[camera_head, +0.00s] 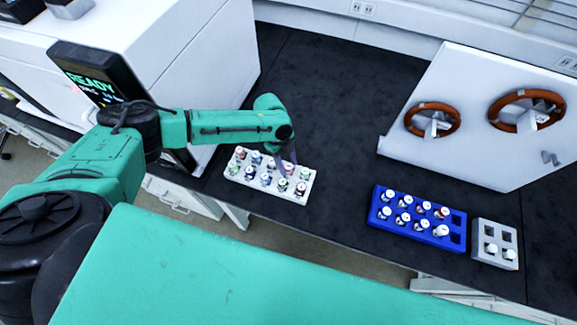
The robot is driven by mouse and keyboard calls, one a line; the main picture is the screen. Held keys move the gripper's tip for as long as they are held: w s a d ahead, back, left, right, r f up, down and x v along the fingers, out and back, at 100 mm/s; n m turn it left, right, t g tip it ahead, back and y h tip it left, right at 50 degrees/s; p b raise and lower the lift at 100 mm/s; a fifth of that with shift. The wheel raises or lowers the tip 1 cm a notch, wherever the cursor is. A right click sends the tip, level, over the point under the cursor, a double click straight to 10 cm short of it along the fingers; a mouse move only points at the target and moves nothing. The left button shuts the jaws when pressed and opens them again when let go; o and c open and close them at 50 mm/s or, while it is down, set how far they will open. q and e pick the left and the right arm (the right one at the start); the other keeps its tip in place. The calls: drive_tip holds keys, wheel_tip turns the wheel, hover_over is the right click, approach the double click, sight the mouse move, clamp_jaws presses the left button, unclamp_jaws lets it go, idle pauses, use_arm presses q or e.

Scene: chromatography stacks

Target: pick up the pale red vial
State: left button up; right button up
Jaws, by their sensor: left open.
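A white rack (256,189) on the dark bench holds several small white-capped vials in two rows. A few show reddish tints, such as the vial near the rack's right end (300,189), but they are too small to tell which is the pale red one. My left gripper (287,163) hangs over the right half of the rack, pointing down, with its fingers apart. The gripper partly covers the vials in the back row there. I cannot tell whether its fingertips touch any vial. My right gripper is not in view.
A blue rack (457,238) with several vials stands at the right, beside a small grey rack (480,229) with two vials. A white instrument panel (480,120) with two brown rings is behind them. A white instrument with a READY screen (92,82) stands left. Dark bench (330,90) behind the white rack is clear.

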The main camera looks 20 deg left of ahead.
use_arm(q)
drive_tip(key=shift+s+d+f, duration=0.2)
drive_tip(key=shift+d+f, duration=0.05)
drive_tip(key=shift+f, duration=0.3)
clamp_jaws()
drive_tip(key=shift+r, duration=0.1)
